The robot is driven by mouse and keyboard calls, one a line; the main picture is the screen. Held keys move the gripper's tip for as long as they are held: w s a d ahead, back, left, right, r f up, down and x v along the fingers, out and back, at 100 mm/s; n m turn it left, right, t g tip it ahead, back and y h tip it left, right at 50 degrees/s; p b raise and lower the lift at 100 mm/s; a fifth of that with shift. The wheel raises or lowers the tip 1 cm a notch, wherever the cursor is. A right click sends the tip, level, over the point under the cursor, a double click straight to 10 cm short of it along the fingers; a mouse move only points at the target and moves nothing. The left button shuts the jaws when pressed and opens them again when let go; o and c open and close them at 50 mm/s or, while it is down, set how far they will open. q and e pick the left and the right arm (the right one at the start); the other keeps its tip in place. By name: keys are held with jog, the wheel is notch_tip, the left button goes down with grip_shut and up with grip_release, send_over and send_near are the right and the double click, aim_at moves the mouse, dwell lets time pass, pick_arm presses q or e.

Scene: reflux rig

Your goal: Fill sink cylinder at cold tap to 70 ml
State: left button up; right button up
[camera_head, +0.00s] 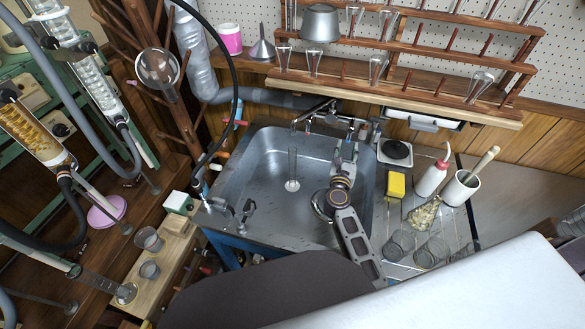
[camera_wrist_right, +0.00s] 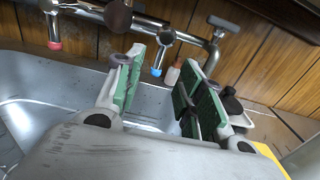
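The sink cylinder (camera_head: 292,168), a slim clear glass measuring cylinder, stands upright on a round base in the steel sink (camera_head: 255,200). Any liquid or level in it cannot be made out. The tap fitting (camera_head: 325,113) is on the wall behind the sink. In the right wrist view, one outlet has a blue end (camera_wrist_right: 156,72) and another a red end (camera_wrist_right: 55,46). My right gripper (camera_head: 346,158) is over the right part of the sink, right of the cylinder and apart from it. Its green-padded fingers (camera_wrist_right: 170,70) are apart, with nothing seen held between them. My left gripper is not in view.
Right of the sink are a yellow sponge (camera_head: 396,185), a wash bottle (camera_head: 431,178), a white mortar-like cup (camera_head: 461,188) and glass beakers (camera_head: 400,245). A wooden glassware rack (camera_head: 440,50) hangs above. Glass condensers (camera_head: 85,70) and hoses crowd the left.

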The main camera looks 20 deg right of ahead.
aim_at(349, 137)
jog(key=shift+x, duration=3.85)
jog(key=shift+c, duration=0.7)
grip_shut()
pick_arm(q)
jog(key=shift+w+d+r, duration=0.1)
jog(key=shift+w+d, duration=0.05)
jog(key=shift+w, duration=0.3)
pick_arm(e)
jog(key=shift+d, duration=0.1)
